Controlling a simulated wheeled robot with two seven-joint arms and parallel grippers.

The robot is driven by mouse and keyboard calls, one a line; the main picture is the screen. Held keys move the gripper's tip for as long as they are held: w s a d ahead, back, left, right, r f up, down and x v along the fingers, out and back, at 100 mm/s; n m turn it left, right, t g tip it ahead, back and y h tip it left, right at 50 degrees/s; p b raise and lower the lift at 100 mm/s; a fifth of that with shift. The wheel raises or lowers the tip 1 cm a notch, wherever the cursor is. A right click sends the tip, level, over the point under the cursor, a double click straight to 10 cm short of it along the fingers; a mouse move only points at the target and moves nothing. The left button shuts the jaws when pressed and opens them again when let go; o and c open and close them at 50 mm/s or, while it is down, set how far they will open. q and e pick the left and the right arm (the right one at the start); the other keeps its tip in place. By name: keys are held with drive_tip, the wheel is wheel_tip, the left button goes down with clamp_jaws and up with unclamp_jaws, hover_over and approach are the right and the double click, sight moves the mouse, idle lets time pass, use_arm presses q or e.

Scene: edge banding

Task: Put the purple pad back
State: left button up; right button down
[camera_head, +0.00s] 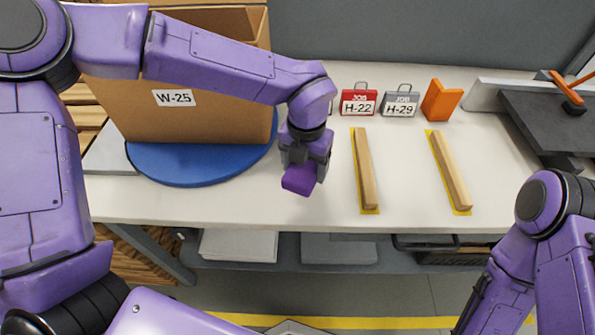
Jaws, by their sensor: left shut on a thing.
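The purple pad (299,181) is a small purple block in the head view, left of the two wooden strips. My left gripper (304,165) is shut on it and holds it over the white table, near its front part. I cannot tell whether the pad touches the table. The gripper's fingers hide the pad's upper part. My right arm comes in at the lower right, but its gripper is out of view.
A cardboard box marked W-25 (195,110) stands on a blue round base (190,165). Two wooden strips (365,172) (451,172) lie on yellow markings. A red H-22 tag (357,102), a grey H-29 tag (399,103) and an orange block (441,100) stand behind.

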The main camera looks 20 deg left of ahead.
sight(297, 178)
use_arm(q)
drive_tip(key=f, duration=0.1)
drive_tip(key=a+f, duration=0.1)
drive_tip(key=f, duration=0.2)
drive_tip(key=shift+a+f, duration=0.25)
drive_tip(key=shift+a, duration=0.15)
drive_tip(key=shift+f, duration=0.35)
drive_tip(key=shift+w, duration=0.2)
drive_tip(key=shift+s+f, duration=0.1)
drive_tip(key=shift+f, duration=0.1)
drive_tip(key=o, duration=1)
wheel_tip(297, 178, up, 12)
drive_tip(key=shift+r, duration=0.2)
